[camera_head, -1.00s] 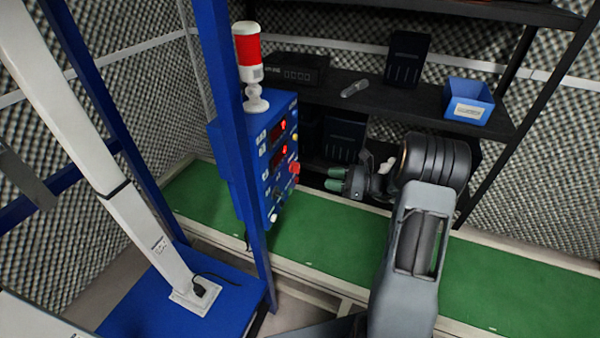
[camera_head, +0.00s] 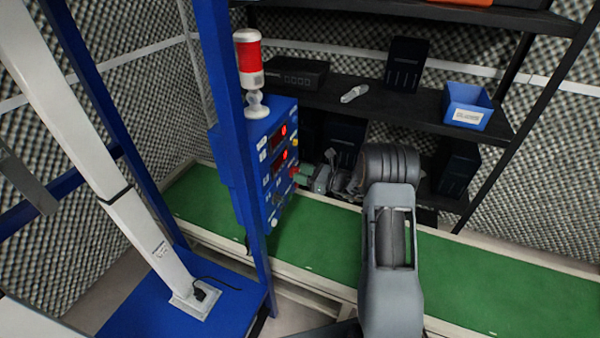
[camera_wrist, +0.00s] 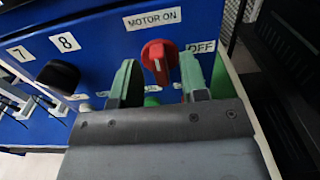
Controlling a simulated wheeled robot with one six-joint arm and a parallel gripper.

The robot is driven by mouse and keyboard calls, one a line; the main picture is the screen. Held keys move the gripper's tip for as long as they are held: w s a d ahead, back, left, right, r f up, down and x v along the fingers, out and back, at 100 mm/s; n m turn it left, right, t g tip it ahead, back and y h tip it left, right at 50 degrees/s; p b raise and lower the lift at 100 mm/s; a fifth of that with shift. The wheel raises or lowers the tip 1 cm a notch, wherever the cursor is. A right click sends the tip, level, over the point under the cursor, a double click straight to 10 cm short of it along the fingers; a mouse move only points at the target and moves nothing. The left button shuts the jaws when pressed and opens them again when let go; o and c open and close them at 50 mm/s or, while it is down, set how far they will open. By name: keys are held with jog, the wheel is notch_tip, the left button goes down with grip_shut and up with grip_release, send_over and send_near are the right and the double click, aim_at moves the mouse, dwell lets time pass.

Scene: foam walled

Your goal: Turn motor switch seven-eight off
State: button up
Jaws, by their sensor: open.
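The red rotary switch (camera_wrist: 158,60) is on the blue control box, between a "MOTOR ON" label (camera_wrist: 152,18) and an "OFF" label (camera_wrist: 203,47) in the wrist view. A white mark on its grip points down, roughly upright in the picture. Labels 7 (camera_wrist: 20,54) and 8 (camera_wrist: 66,42) are farther left on the panel. My gripper (camera_wrist: 160,84) is open, its green fingertips to the left and right of the switch, just short of it; contact is not visible. In the head view my gripper (camera_head: 305,173) is close to the right face of the control box (camera_head: 262,150).
A black knob (camera_wrist: 58,76) is left of my fingers. A red and white signal lamp (camera_head: 249,62) stands on the box. A blue post (camera_head: 232,130) rises beside it. The green conveyor (camera_head: 320,245) runs below. A black shelf (camera_head: 385,108) with a blue bin (camera_head: 468,100) stands behind.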

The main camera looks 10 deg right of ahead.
jog(key=shift+w+a, duration=0.3)
jog(key=shift+a, duration=0.15)
jog(key=shift+c, duration=0.2)
grip_shut()
